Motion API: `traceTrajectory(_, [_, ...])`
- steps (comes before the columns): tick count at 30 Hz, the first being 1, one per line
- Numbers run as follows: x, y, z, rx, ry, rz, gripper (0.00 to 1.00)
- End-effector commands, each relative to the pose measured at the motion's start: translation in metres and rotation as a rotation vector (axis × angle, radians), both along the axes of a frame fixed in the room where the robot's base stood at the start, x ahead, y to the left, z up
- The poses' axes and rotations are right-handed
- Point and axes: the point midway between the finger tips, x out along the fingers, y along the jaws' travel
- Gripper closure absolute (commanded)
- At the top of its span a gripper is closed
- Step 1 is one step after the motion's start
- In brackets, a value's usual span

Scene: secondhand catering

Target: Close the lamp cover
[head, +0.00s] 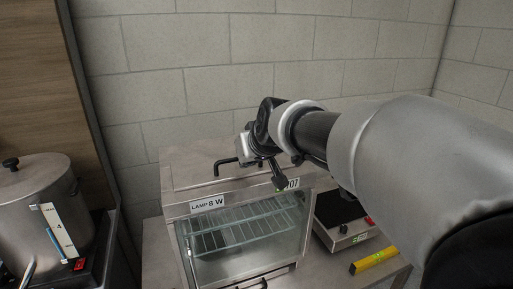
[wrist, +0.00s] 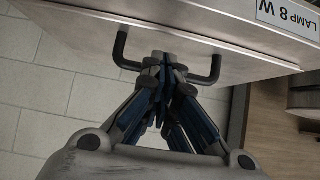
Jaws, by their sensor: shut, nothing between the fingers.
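The lamp cover (head: 190,172) is the metal panel on top of a glass-fronted cabinet, above a "LAMP 8 W" label (head: 207,204). It looks about flat on the cabinet; I cannot tell whether it is fully down. Its black bar handle (head: 225,161) shows at the left, its right part hidden behind my gripper (head: 243,153). In the wrist view the cover (wrist: 190,47) fills the top, with the two handle ends (wrist: 121,47) either side of my gripper (wrist: 165,62). My gripper is shut and empty, at the handle; contact is unclear.
The cabinet has a wire shelf (head: 240,225) behind glass. A large pot (head: 40,205) stands at left on a black base. A hot plate (head: 340,215) and a yellow level (head: 373,260) lie right of the cabinet. A block wall (head: 260,60) stands behind.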

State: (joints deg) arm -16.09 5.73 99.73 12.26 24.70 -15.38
Motion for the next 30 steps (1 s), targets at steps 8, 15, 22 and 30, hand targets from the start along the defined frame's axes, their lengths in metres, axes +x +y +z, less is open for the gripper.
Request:
traceTrajectory(8, [0.000, 0.001, -0.002, -0.001, 0.002, 0.000, 1.00])
traceTrajectory(15, [0.000, 0.001, -0.003, -0.001, 0.004, 0.001, 1.00])
traceTrajectory(22, [0.002, 0.001, 0.013, 0.000, 0.001, 0.000, 1.00])
traceTrajectory(30, [-0.013, -0.007, 0.029, 0.001, 0.000, -0.003, 1.00])
